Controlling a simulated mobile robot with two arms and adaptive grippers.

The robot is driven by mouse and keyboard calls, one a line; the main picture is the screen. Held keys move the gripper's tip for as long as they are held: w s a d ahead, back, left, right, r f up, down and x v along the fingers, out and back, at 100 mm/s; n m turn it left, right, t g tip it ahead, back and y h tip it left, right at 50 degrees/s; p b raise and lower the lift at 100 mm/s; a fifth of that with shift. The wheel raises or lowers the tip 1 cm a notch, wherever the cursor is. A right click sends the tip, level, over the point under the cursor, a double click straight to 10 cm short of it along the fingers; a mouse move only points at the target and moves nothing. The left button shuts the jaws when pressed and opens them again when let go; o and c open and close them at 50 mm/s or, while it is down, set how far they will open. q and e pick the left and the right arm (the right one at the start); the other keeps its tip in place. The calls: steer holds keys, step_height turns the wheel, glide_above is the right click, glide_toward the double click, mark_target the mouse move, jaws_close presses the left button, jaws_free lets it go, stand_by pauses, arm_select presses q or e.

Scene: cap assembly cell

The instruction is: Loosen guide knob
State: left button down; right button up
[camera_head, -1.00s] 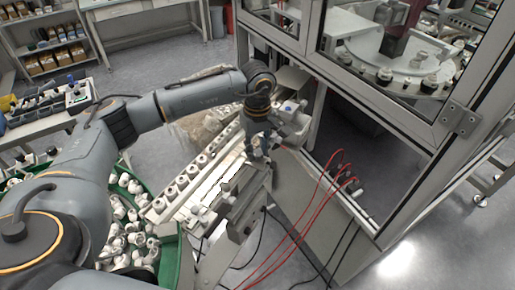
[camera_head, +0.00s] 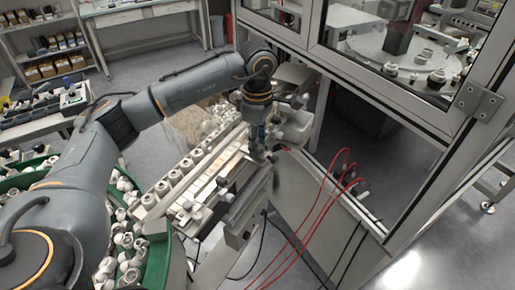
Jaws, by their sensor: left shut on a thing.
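My left arm reaches in from the left, and its gripper (camera_head: 258,152) points down at the guide rail assembly beside the machine cell. Its fingers are closed at the far end of the rail, on what appears to be the guide knob. The knob is mostly hidden by the fingers and too small to make out. The guide rail (camera_head: 235,205) runs from there toward the lower left, next to a track with a row of white caps (camera_head: 177,176). My right gripper is not in view.
A green bin (camera_head: 160,262) of loose white caps stands at the lower left. The glazed machine frame (camera_head: 385,100) stands close on the right of my gripper. Red cables (camera_head: 325,200) hang in front of it. Shelves and a workbench are at the back left.

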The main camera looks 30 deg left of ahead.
arm_select(q)
steer(key=shift+n+b, duration=0.7)
steer(key=shift+n, duration=0.6)
steer(key=c, duration=1)
jaws_free()
step_height(320, 180, up, 12)
steer(key=shift+r, duration=0.1)
